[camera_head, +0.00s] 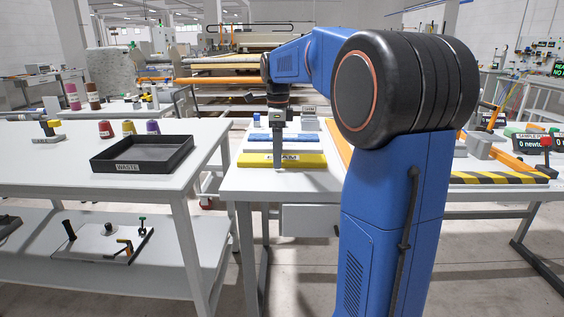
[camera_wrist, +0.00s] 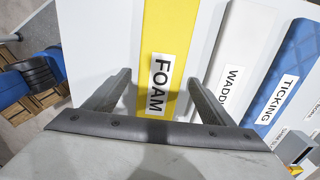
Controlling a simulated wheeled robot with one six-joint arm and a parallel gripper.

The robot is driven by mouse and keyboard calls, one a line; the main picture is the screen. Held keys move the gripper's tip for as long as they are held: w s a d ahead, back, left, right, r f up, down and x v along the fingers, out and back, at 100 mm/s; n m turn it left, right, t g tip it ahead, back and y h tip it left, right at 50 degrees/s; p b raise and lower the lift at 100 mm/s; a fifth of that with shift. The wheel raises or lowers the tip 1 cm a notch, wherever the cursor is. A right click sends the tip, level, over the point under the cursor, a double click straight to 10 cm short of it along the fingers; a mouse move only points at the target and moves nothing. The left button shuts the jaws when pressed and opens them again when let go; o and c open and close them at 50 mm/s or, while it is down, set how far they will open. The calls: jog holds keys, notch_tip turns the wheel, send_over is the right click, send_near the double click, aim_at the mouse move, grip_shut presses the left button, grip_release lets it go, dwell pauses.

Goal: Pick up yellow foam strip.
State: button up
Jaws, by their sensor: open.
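The yellow foam strip (camera_head: 256,160) lies flat near the front left of the white table in the head view. It carries a white label reading FOAM. In the wrist view the yellow foam strip (camera_wrist: 169,35) runs away from my gripper, between its two fingers. My gripper (camera_wrist: 157,88) is open, with one finger at each side of the strip and a visible gap to it on the left. In the head view my gripper (camera_head: 280,150) hangs over the strip and hides part of it and its label. I cannot tell the exact height of the fingertips.
A white wadding strip (camera_wrist: 240,45) and a blue ticking strip (camera_wrist: 293,70) lie beside the foam. In the head view, a black waste tray (camera_head: 112,168) and several thread spools stand on the left table (camera_head: 50,165). A gap separates the two tables.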

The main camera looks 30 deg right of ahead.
jog(key=shift+f, duration=0.25)
jog(key=c, duration=1.1)
jog(key=shift+c, duration=0.2)
